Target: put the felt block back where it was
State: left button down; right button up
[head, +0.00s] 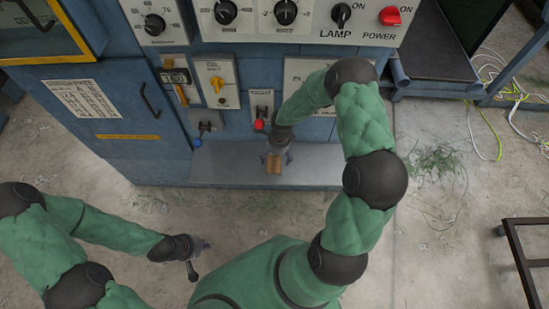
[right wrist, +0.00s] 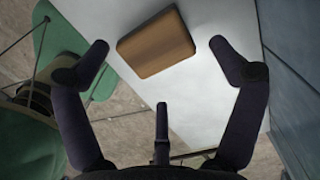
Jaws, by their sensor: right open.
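The felt block (head: 273,165) is a small tan-brown block resting on the grey ledge (head: 225,170) at the foot of the blue cabinet. In the right wrist view the block (right wrist: 156,42) lies tilted in the picture on the pale ledge (right wrist: 212,20), just ahead of and between my spread fingertips, touching neither. My right gripper (right wrist: 163,62) is open and empty; in the head view it (head: 277,155) is over the block and partly hides it. My left gripper (head: 195,258) is over the floor at lower left, away from the ledge; its jaws are too small to read.
The blue cabinet has a knob panel (head: 270,15), a red-knobbed switch (head: 260,115), a blue-knobbed switch (head: 205,125) and a door handle (head: 150,98) behind the ledge. The ledge is bare on both sides of the block. A dark metal frame (head: 520,255) stands at right; cables (head: 490,125) lie on the floor.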

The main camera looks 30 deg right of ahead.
aim_at(275, 163)
notch_tip(275, 163, up, 3)
jog(key=shift+s+d+p, duration=0.1)
jog(key=shift+p, duration=0.3)
jog(key=shift+s+a, duration=0.1)
jog(key=shift+a, duration=0.1)
jog(key=s+a+f+n, duration=0.1)
jog(key=a+n, duration=0.1)
jog(key=s+a+f+n+y, duration=0.1)
jog(key=a+n, duration=0.1)
jog(key=a, duration=0.1)
jog(key=s+a+n+y, duration=0.1)
jog(key=a+n, duration=0.1)
jog(key=shift+s+a+f, duration=0.2)
jog(key=shift+a+f, duration=0.2)
jog(key=s+a+f+n+y, duration=0.1)
jog(key=s+a+f+n, duration=0.2)
jog(key=s+a+n, duration=0.7)
jog(key=shift+s+a+n, duration=0.3)
jog(key=shift+s+n, duration=1.3)
jog(key=shift+n, duration=1.3)
